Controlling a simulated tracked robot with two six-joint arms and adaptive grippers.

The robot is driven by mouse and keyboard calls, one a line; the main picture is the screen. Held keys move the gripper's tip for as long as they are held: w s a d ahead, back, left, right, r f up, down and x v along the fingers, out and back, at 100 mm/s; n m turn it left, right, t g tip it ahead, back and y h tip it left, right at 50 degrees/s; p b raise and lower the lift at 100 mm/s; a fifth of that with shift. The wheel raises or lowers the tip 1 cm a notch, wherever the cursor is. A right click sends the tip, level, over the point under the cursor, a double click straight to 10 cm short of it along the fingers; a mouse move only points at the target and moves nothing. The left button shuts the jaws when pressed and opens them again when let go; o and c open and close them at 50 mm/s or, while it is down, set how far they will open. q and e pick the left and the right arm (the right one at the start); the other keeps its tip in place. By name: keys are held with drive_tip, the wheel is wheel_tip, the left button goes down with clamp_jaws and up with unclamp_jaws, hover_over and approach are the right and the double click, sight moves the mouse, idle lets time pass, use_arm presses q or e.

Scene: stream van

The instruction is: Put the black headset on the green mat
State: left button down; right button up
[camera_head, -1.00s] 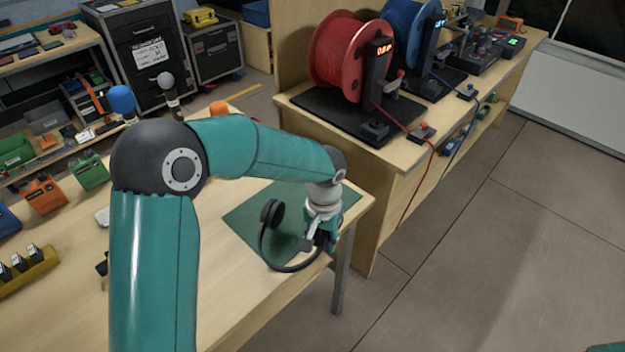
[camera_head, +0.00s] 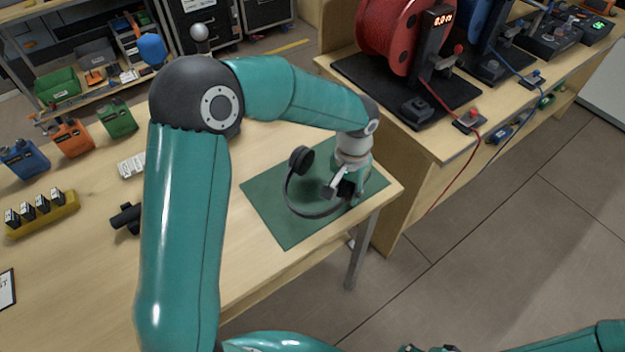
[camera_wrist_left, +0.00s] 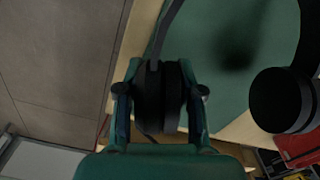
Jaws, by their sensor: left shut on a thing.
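The black headset (camera_head: 301,158) is over the green mat (camera_head: 262,192) at the table's right end in the head view. My left gripper (camera_head: 347,191) is shut on one ear cup. In the left wrist view that cup (camera_wrist_left: 160,98) sits between the two fingers, and the other cup (camera_wrist_left: 282,100) hangs free at the right. A dark shadow lies on the mat below; I cannot tell whether any part of the headset touches it. At the bottom edge of the head view, a small part of what seems to be my right gripper (camera_head: 430,348) shows, mostly cut off.
A black object (camera_head: 127,218), a yellow holder with several dark blocks (camera_head: 42,214) and orange, blue and green containers stand on the table's left. A second bench with a red reel (camera_head: 392,35) stands behind right. The floor at the right is clear.

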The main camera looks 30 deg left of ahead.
use_arm(q)
drive_tip(key=a+r+m, duration=0.6)
drive_tip(key=r+m, duration=0.2)
drive_tip(key=m, duration=0.2)
wheel_tip(320, 180, up, 9)
drive_tip(key=m+y, duration=0.2)
drive_tip(key=m, duration=1)
hover_over(293, 180)
drive_tip(key=shift+t, duration=0.4)
drive_tip(key=f+b, duration=0.1)
drive_tip(key=f, duration=1.8)
drive_tip(key=shift+w+a+f+b, duration=0.15)
drive_tip(key=shift+a+f+b, duration=0.1)
drive_tip(key=shift+b, duration=0.15)
drive_tip(key=shift+d, duration=0.1)
drive_tip(key=c, duration=0.7)
unclamp_jaws()
drive_tip(key=r, duration=0.4)
drive_tip(key=d+r, duration=0.1)
drive_tip(key=r, duration=0.3)
drive_tip(key=d+r+p, duration=0.1)
drive_tip(key=r, duration=0.3)
drive_tip(key=shift+s, duration=0.35)
